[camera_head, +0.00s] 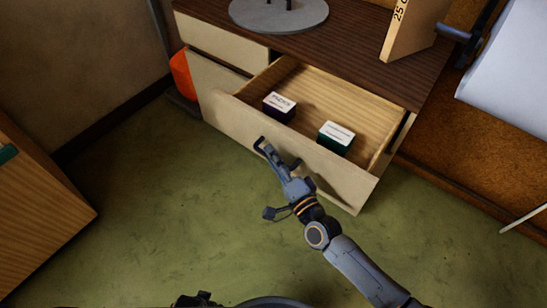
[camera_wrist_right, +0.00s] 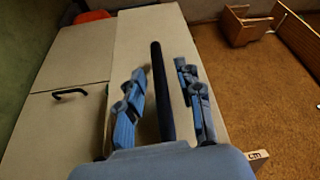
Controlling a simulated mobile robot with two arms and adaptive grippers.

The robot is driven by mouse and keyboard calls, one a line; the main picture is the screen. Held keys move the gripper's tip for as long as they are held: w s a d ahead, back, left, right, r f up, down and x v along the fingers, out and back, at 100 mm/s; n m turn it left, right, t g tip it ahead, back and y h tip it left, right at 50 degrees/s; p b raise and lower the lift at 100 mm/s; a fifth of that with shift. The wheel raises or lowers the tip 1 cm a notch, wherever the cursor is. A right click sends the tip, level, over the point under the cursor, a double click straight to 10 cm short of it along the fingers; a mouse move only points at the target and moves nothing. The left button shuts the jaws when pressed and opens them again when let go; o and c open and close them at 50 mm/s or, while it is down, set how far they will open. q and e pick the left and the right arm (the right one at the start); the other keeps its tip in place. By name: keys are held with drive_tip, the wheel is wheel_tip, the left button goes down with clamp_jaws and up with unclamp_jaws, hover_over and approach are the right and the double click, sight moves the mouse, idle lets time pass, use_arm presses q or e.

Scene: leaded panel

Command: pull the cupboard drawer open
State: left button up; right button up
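The cupboard (camera_head: 232,118) has a dark wooden top and pale fronts. Its drawer (camera_head: 345,180) is pulled out, and its wooden inside shows. Two small boxes lie in it, a dark one with a white top (camera_head: 279,106) and a green one with a white top (camera_head: 337,137). My right gripper (camera_head: 272,150) is at the outer face of the drawer front. In the right wrist view, the dark bar handle (camera_wrist_right: 162,85) runs between its two spread fingers (camera_wrist_right: 163,105), with a gap on each side.
A grey round plate (camera_head: 280,14) and a wooden block (camera_head: 405,28) stand on the cupboard top. An orange object (camera_head: 183,76) is beside the cupboard's left side. A wooden cabinet (camera_head: 40,215) stands at the left. The green floor (camera_head: 170,215) between is clear.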

drive_tip(key=r+v, duration=0.1)
drive_tip(key=v, duration=1.1)
drive_tip(key=shift+f, duration=0.45)
